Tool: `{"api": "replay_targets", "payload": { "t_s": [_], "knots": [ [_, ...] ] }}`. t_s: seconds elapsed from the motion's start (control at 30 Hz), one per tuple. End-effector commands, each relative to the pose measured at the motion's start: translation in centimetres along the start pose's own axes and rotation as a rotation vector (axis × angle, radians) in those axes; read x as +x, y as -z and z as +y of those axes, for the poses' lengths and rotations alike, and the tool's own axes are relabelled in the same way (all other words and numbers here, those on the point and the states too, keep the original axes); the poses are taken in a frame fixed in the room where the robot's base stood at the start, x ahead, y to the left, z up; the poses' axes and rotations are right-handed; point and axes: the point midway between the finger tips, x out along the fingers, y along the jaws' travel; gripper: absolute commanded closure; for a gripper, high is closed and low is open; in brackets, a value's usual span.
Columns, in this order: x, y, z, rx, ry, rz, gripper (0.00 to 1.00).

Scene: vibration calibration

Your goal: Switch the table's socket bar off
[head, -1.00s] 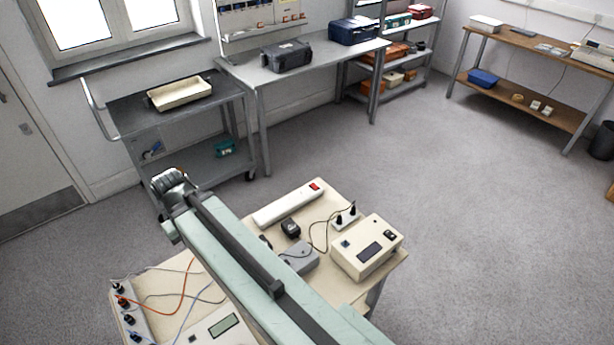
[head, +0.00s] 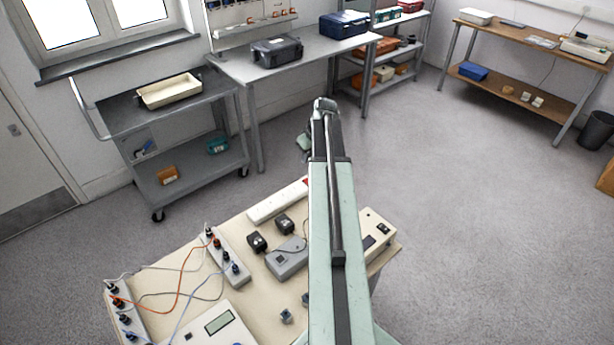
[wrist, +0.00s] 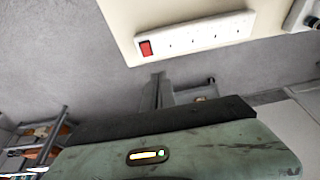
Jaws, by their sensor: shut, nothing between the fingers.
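The white socket bar (head: 275,202) lies along the far edge of the cream table (head: 262,303). I cannot tell which way the rocker is tipped. My gripper (head: 325,106) is at the far end of my outstretched arm, shut and empty. In the picture it is above and right of the bar, apart from it.
On the table are two black adapters (head: 257,243), a grey box (head: 287,262), a cream instrument (head: 378,232), partly hidden, and terminal strips (head: 228,255) with loose cables. A grey trolley (head: 203,182) stands behind left. The floor to the right is clear.

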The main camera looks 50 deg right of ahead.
Motion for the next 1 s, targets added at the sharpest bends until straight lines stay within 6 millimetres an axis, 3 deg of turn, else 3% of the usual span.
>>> {"api": "replay_targets", "payload": {
  "t_s": [0.03,0.13,0.57,0.77,1.0],
  "knots": [
    [-0.2,-0.4,1.6,0.006,-0.006,0.008,1.0],
    [-0.4,-0.8,2.7,0.005,-0.012,0.016,1.0],
    [0.3,-0.9,2.7,0.004,-0.012,0.015,1.0],
    [3.3,-1.0,2.7,0.003,-0.012,0.015,1.0],
    [8.6,-1.0,2.8,0.004,-0.013,0.015,1.0]
  ]
}}
